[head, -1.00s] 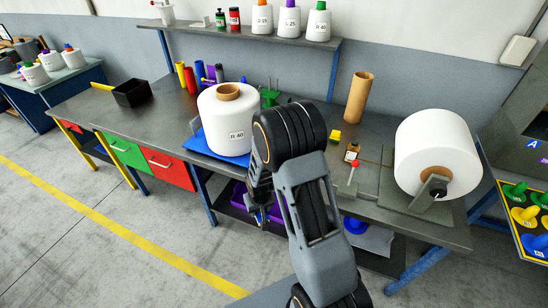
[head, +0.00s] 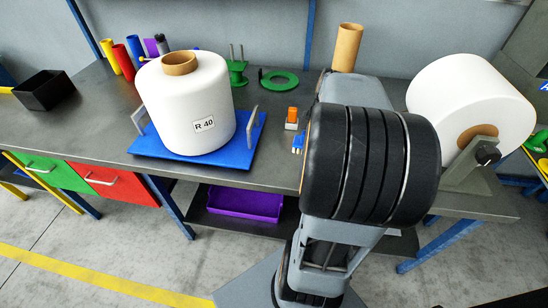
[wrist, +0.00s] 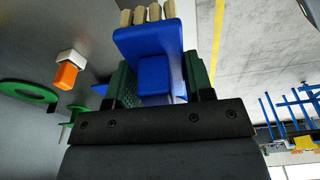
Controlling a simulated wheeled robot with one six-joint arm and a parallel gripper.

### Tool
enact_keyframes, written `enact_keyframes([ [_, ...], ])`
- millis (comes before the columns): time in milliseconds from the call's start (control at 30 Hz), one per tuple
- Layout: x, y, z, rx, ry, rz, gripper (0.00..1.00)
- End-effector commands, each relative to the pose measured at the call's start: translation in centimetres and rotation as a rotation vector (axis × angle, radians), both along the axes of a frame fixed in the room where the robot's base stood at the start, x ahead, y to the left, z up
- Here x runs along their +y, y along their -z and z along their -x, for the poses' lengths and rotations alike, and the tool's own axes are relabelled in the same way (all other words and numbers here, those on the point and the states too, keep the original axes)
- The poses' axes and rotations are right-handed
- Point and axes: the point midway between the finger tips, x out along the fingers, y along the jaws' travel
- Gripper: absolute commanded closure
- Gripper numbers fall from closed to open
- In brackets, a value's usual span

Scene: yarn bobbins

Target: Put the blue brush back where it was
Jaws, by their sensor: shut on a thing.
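The blue brush (wrist: 152,50) is in my gripper (wrist: 158,82) in the wrist view, with its pale bristles at the top of the picture. My gripper's green-padded fingers are shut on the brush from both sides. In the head view my own arm hides the gripper; a small blue patch (head: 298,141) at the arm's left edge, over the table's front part, looks like the brush. I cannot tell whether the brush touches the table.
An orange-and-white block (head: 292,117) stands close by on the grey table (head: 70,122). A large R 40 bobbin (head: 195,105) sits on a blue plate (head: 163,150) to the left. A green ring (head: 279,80) lies behind. Another white bobbin (head: 470,95) is mounted at right.

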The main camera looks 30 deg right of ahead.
Motion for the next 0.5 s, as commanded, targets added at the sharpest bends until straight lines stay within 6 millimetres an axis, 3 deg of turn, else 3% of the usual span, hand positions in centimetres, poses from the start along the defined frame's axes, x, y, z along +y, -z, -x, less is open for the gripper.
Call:
enact_keyframes([
  [100, -0.4, -0.2, 1.6, -0.001, -0.056, 0.002, 0.75],
  [233, -0.3, -0.1, 1.3, 0.002, -0.094, -0.002, 0.75],
  [500, 0.3, 2.6, -5.0, 0.004, -0.104, -0.003, 0.75],
])
